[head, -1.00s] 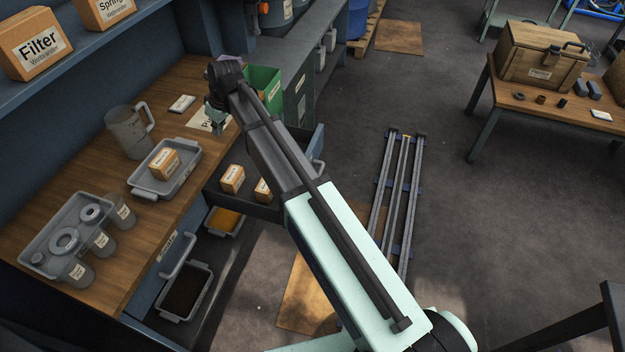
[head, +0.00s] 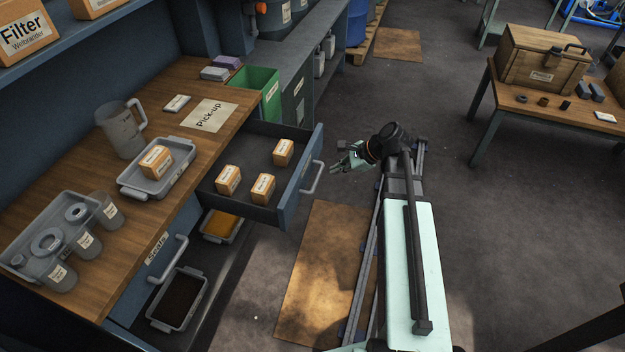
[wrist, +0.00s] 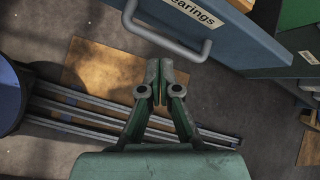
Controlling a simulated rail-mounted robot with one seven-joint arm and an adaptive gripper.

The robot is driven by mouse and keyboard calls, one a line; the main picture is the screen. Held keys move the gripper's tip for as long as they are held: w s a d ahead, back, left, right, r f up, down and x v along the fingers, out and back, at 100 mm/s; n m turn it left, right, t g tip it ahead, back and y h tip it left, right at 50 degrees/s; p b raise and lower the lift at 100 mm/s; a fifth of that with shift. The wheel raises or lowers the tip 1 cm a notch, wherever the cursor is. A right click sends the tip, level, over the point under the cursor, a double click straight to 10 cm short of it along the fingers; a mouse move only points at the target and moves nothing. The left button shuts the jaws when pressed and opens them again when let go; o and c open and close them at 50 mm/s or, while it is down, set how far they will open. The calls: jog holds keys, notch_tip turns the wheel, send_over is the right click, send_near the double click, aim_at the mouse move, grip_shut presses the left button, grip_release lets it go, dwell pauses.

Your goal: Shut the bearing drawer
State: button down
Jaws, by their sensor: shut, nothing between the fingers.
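The bearing drawer (head: 287,207) is pulled out from under the wooden workbench, with several small orange-and-white boxes (head: 263,188) inside. Its grey bar handle (head: 313,178) is on the blue front. In the wrist view the drawer front (wrist: 240,42) reads "earings", and the handle (wrist: 175,45) lies just above the fingertips in the picture. My gripper (head: 335,166) is to the right of the handle in the head view, in front of the drawer and apart from it. It also shows in the wrist view (wrist: 160,65), with fingers together and empty.
A second drawer handle (head: 168,258), labelled "Seals", is on the bench front to the lower left. A green bin (head: 262,90) stands behind the open drawer. Floor rails (head: 365,260) run in front of the bench. A side table (head: 540,100) stands far right.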

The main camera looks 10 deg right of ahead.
jog(key=a+m, duration=0.1)
jog(key=m, duration=0.5)
send_near(305, 181)
jog(key=shift+y, duration=0.3)
jog(key=x, duration=0.5)
jog(key=shift+a+f, duration=0.3)
jog(key=shift+f, duration=0.05)
jog(key=shift+p, duration=0.3)
